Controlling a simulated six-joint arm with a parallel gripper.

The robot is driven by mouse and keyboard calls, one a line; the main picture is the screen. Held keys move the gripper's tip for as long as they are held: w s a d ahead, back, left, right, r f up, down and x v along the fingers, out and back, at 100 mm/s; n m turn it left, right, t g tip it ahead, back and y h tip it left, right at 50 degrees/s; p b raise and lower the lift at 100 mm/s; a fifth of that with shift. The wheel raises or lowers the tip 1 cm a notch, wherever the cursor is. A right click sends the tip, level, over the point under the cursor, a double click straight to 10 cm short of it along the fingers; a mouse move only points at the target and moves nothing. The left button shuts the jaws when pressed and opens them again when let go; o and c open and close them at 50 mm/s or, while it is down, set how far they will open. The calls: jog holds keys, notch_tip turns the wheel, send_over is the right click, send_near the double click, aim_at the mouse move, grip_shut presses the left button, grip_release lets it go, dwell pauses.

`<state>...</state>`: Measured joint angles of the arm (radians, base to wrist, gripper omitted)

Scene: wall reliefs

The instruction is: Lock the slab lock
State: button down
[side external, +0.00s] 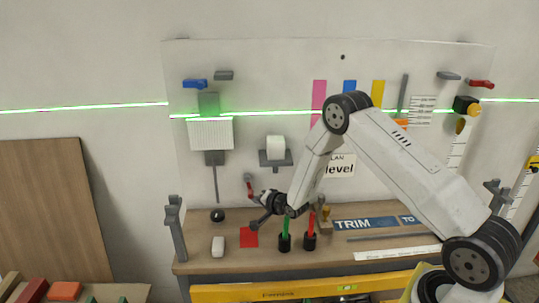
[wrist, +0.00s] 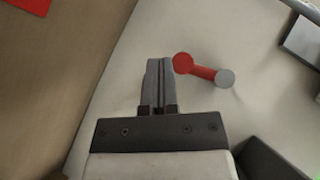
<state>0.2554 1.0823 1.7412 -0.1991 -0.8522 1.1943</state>
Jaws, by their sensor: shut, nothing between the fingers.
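A small red lever with a grey round end (side external: 249,186) sits low on the upright panel, above the bench. No label shows on it, so I cannot tell for sure that it is the slab lock. In the wrist view, the lever (wrist: 205,70) lies slantwise just right of the fingertips, its red round end nearest to them. In the wrist view, my gripper's fingers (wrist: 159,68) are together and empty. A small gap shows between them and the lever.
A white block (side external: 275,143) sits on a grey wall bracket. A ribbed white slab (side external: 211,134) hangs left of it. Green (side external: 285,243) and red (side external: 310,241) markers stand in black holders near my gripper. A red square (side external: 249,238) and white piece (side external: 218,246) lie on the bench.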

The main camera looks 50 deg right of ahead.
jog(key=shift+r, duration=0.15)
jog(key=shift+w+a+r, duration=0.1)
jog(key=shift+w+r, duration=0.15)
jog(key=shift+r, duration=0.65)
jog(key=shift+s, duration=0.1)
jog(key=f+v, duration=0.1)
jog(key=v, duration=0.7)
jog(key=shift+s+d+f, duration=0.2)
jog(key=shift+s+d, duration=0.1)
jog(key=shift+g, duration=0.3)
